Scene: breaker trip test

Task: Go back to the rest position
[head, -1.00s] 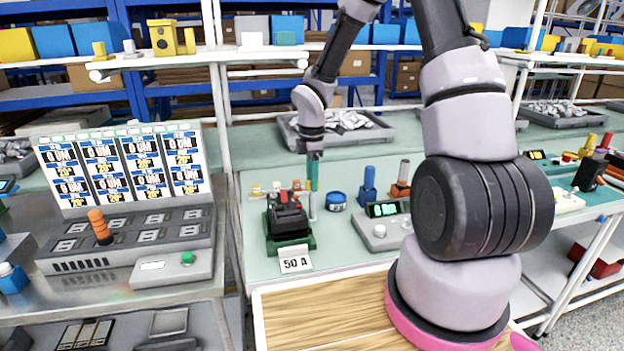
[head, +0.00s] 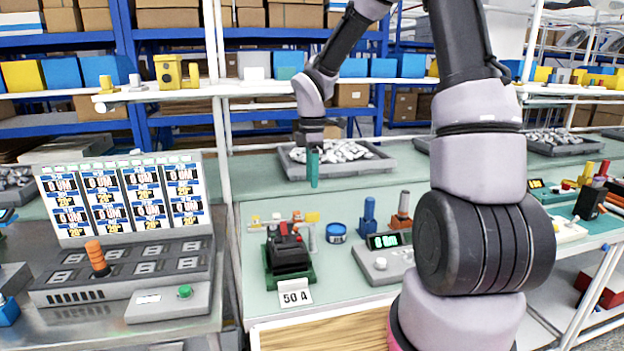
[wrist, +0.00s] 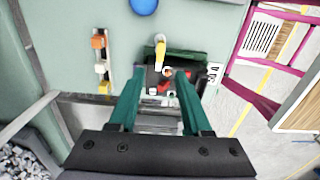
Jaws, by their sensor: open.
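My gripper (head: 313,170) hangs above the bench, up and to the right of the breaker, with its green fingers pointing down. In the wrist view its two fingers (wrist: 156,88) are spread apart with nothing held between them. The black breaker (head: 289,254) with red parts on top sits in a green base on the light green bench, with a "50 A" card (head: 295,293) in front.
A meter box with a lit display (head: 386,262) stands right of the breaker, and a blue round container (head: 336,232) behind. A grey tray of metal parts (head: 340,158) lies at the back. A white post (head: 219,110) and the test panel (head: 125,200) stand at left.

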